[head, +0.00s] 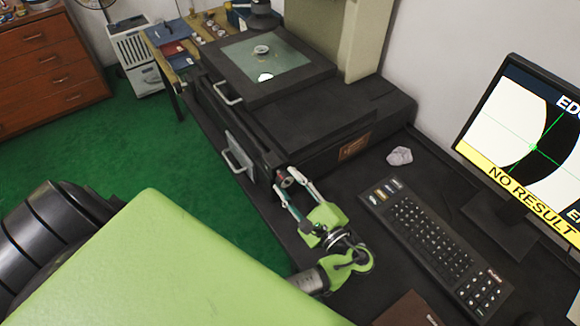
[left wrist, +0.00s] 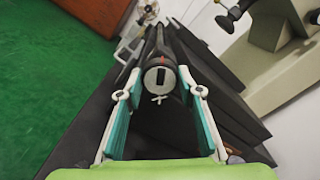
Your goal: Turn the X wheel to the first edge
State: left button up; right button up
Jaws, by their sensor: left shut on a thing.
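The X wheel (head: 287,182) is a small dark knob at the front right end of the measuring stage. In the left wrist view its round end face (left wrist: 159,80) is grey with a dark slot, and a red mark shows behind it. My left gripper (head: 291,183) is shut on the wheel, with one finger on each side of it. A small metal ring (head: 261,49) lies on the glass stage (head: 285,58), and a bright spot shows near it. The monitor (head: 521,140) shows a green crosshair at the edge of a dark curved band and the words "NO RESULT". My right gripper is not in view.
A black keyboard (head: 430,238) and a crumpled grey piece (head: 399,156) lie on the dark table right of my gripper. Metal handles (head: 237,160) stick out along the stage's left side. Green floor lies to the left.

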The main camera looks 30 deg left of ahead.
pick_arm(q)
jog(key=o, duration=1.1)
jog(key=shift+a, duration=0.15)
jog(key=shift+v, duration=3.75)
jog(key=shift+w, duration=0.1)
